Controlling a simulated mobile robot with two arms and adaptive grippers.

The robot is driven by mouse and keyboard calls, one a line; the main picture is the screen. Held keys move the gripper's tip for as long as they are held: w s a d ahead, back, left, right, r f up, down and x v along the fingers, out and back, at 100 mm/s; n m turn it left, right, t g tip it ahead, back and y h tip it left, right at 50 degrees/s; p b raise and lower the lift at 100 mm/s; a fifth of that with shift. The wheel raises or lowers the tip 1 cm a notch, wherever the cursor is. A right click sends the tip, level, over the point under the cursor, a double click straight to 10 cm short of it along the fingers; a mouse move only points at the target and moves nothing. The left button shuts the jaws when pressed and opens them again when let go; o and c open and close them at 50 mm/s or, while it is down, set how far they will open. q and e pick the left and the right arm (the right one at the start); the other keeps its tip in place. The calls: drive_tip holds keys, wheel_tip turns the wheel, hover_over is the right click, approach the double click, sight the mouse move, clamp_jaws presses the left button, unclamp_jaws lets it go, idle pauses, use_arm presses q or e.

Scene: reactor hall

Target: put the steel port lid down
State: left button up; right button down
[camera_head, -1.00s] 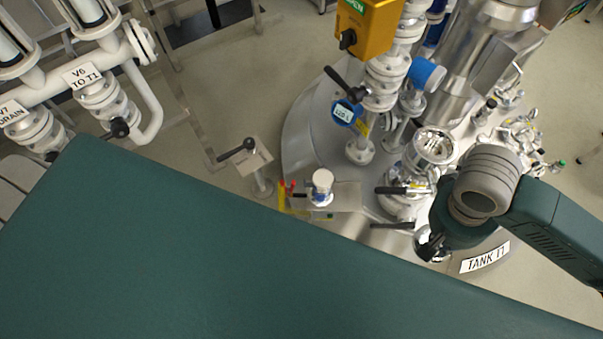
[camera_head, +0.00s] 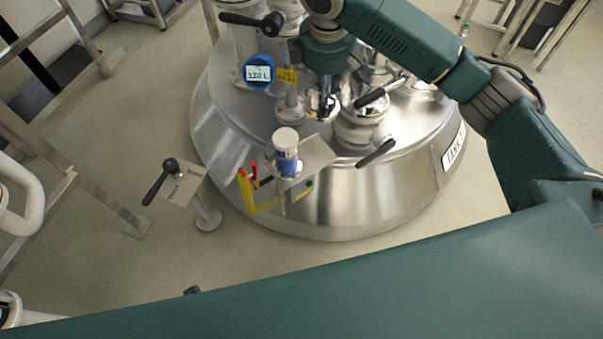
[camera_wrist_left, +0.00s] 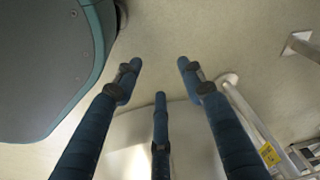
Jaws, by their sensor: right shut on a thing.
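My right gripper (camera_head: 325,100) hangs pointing down over the tank top. It is shut on the steel port lid (camera_head: 312,112), a small round shiny disc partly hidden by the fingers. The lid is just behind and right of the small metal shelf (camera_head: 318,155) on the tank's front. Whether it touches anything below cannot be told. My left gripper shows in the left wrist view (camera_wrist_left: 160,75), its three blue fingers spread and empty above the floor. It is not in the head view.
A white-capped blue jar (camera_head: 286,155) stands on the shelf, beside a red and yellow bracket (camera_head: 248,185). Black-handled clamps (camera_head: 375,152) and a valve pipe (camera_head: 290,105) stand close to the lid. A lever post (camera_head: 205,215) stands left of the tank (camera_head: 340,205).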

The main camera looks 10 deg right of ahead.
drive_tip(key=shift+w+a+f+n+b, duration=0.1)
drive_tip(key=shift+w+f+n+b, duration=0.3)
drive_tip(key=shift+w+f+b, duration=0.25)
drive_tip(key=shift+w+n+b, duration=0.4)
drive_tip(key=shift+w+b, duration=0.05)
drive_tip(key=shift+w, duration=0.05)
wheel_tip(320, 180, down, 16)
drive_tip(key=b, duration=0.3)
drive_tip(key=shift+r, duration=0.15)
wheel_tip(320, 180, down, 4)
drive_tip(key=shift+r+b, duration=0.1)
drive_tip(key=shift+b, duration=0.55)
use_arm(q)
drive_tip(key=w+r+t, duration=0.1)
drive_tip(key=w+r, duration=0.2)
drive_tip(key=r, duration=1.2)
drive_tip(key=shift+w, duration=0.2)
